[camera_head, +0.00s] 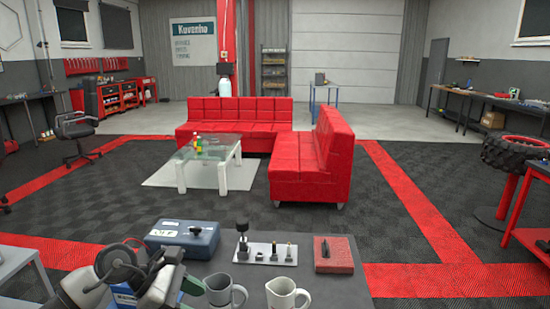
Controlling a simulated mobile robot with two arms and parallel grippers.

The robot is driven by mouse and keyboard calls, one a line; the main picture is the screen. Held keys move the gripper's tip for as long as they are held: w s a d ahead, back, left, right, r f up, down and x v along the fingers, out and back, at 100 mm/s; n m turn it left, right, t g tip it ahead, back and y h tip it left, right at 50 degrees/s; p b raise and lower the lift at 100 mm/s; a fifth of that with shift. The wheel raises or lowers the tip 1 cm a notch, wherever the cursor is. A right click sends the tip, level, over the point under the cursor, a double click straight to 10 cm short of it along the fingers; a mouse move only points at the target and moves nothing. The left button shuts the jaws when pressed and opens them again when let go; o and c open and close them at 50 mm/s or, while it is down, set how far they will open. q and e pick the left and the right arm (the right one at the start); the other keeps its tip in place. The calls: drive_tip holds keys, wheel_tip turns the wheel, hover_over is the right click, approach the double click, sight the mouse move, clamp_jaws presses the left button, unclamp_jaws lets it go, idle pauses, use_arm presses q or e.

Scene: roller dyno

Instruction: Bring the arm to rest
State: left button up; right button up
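My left arm comes in at the lower left, with its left gripper (168,272) over the near left part of a dark grey table (338,288). Its fingers are foreshortened and partly hidden by the arm, so I cannot tell whether they are open or shut, or whether they hold anything. The gripper shows in front of a blue metal box (186,238) and to the left of two mugs. My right arm and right gripper are not in view.
The table also holds a grey mug (222,292), a light pitcher-like mug (284,293), a tray with small tools (266,254) and a red block (333,254). The table's right front part looks clear. Beyond are a red sofa (312,165) and a glass table (208,163).

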use_arm(q)
drive_tip(key=s+d+r+n+t+h, duration=0.3)
drive_tip(key=d+r+n+t+h, duration=0.4)
drive_tip(key=n+t, duration=0.65)
drive_tip(key=s+a+f+n+y, duration=0.2)
drive_tip(key=a+f+n+y, duration=0.55)
drive_tip(key=n, duration=0.75)
drive_tip(key=s+a+f+n+y, duration=0.2)
drive_tip(key=f+n+y, duration=0.3)
drive_tip(key=n+y, duration=0.75)
drive_tip(key=s+a+f+n+g+h, duration=0.1)
drive_tip(key=s+f+n+g+h, duration=0.1)
drive_tip(key=s+f+n+g, duration=0.6)
drive_tip(key=s+a+f+n+g+h, duration=0.1)
drive_tip(key=s+f+n+g, duration=0.25)
drive_tip(key=s, duration=0.85)
wheel_tip(320, 180, down, 27)
drive_tip(key=g, duration=0.1)
drive_tip(key=s+a+f+m+g, duration=0.1)
drive_tip(key=s+a+f, duration=0.1)
drive_tip(key=s+f, duration=1.3)
drive_tip(key=shift+s+a+f, duration=0.2)
drive_tip(key=shift+s+f, duration=0.15)
drive_tip(key=shift+s, duration=0.6)
